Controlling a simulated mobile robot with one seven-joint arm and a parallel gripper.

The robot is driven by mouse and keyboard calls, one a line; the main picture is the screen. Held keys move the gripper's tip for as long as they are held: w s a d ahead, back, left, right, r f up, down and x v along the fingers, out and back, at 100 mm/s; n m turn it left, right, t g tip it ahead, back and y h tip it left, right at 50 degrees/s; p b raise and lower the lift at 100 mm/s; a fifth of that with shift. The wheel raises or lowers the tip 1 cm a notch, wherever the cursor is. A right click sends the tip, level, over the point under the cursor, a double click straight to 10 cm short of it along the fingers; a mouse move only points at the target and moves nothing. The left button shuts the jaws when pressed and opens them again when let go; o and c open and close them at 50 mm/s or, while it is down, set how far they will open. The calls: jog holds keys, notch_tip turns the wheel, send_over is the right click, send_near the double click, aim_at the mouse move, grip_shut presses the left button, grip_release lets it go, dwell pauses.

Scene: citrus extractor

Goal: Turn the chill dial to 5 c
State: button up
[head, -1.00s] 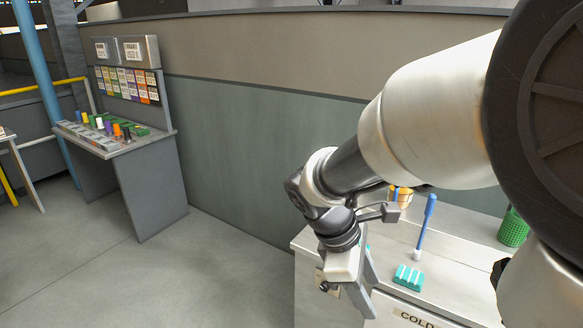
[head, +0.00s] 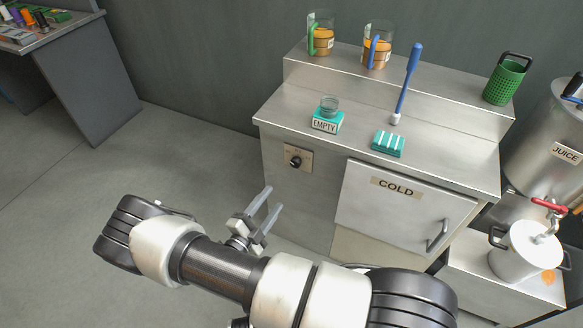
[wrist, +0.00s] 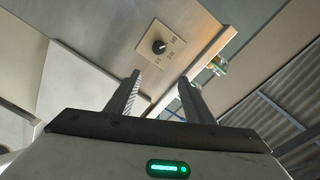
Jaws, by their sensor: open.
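The chill dial (head: 295,161) is a black knob on a small beige plate, on the front of the steel cabinet left of the door marked COLD (head: 400,210). My gripper (head: 268,208) is open and empty, in front of the cabinet, below and left of the dial in the head view. In the wrist view the dial lies beyond the fingertips (wrist: 162,80), and neither finger touches it.
On the cabinet top stand a teal block marked EMPTY (head: 326,122) with a glass jar, a striped teal block (head: 388,144) and a blue-handled brush (head: 409,80). Two jugs (head: 320,38) and a green basket (head: 505,80) stand on the back ledge. Floor at left is clear.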

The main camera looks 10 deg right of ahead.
jog(key=f+n, duration=0.2)
jog(key=t+b, duration=0.1)
send_near(295, 165)
jog(key=shift+y, duration=0.4)
jog(key=x, duration=0.8)
jog(key=shift+w+d+r, duration=0.2)
jog(key=shift+d+r, duration=0.05)
jog(key=shift+d, duration=0.05)
jog(key=c, duration=1)
